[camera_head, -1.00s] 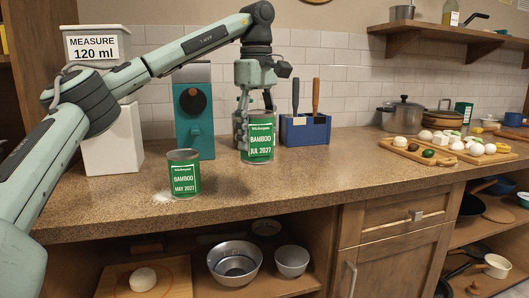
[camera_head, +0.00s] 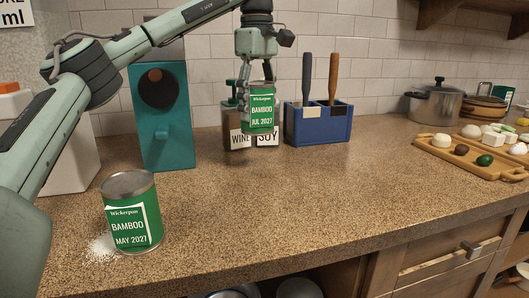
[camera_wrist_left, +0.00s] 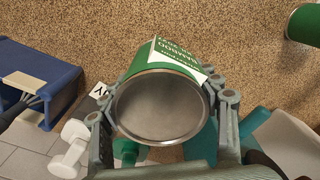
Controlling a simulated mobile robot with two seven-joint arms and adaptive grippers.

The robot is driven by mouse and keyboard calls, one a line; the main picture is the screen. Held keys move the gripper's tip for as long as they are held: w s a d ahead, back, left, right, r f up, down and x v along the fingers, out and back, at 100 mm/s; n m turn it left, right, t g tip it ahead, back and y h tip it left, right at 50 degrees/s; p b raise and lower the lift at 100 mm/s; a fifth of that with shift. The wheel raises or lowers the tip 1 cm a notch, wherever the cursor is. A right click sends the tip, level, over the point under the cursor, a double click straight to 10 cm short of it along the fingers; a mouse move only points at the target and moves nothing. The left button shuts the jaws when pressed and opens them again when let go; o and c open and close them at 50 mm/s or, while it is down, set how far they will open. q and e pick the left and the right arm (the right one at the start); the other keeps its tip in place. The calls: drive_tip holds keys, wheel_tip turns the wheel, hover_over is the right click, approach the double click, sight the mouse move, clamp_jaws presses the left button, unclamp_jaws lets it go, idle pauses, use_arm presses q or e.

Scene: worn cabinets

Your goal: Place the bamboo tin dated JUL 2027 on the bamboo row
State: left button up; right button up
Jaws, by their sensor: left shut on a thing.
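The green bamboo tin labelled JUL 2027 (camera_head: 262,112) is in my left gripper (camera_head: 258,88), upright and above the counter. In the left wrist view the gripper (camera_wrist_left: 163,105) has a finger on each side of the tin's round metal end (camera_wrist_left: 160,108). A second green bamboo tin, labelled MAY 2027 (camera_head: 132,222), stands on the counter at the front left, apart from the gripper. It also shows in part at the right edge of the left wrist view (camera_wrist_left: 306,24). My right gripper is not in view. I cannot make out a marked bamboo row.
Containers labelled WINE and SOY (camera_head: 239,138) stand behind the held tin, partly hidden. A blue utensil box (camera_head: 318,126) is right of them; a teal device (camera_head: 164,120) is left. White powder (camera_head: 100,248) lies by the MAY tin. The counter's middle front is clear.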

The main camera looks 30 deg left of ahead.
use_arm(q)
drive_tip(key=shift+w+a, duration=0.15)
drive_tip(key=shift+w, duration=0.1)
drive_tip(key=shift+w+f, duration=0.1)
drive_tip(key=shift+f, duration=4.95)
drive_tip(key=o, duration=1.6)
drive_tip(key=shift+r, duration=0.1)
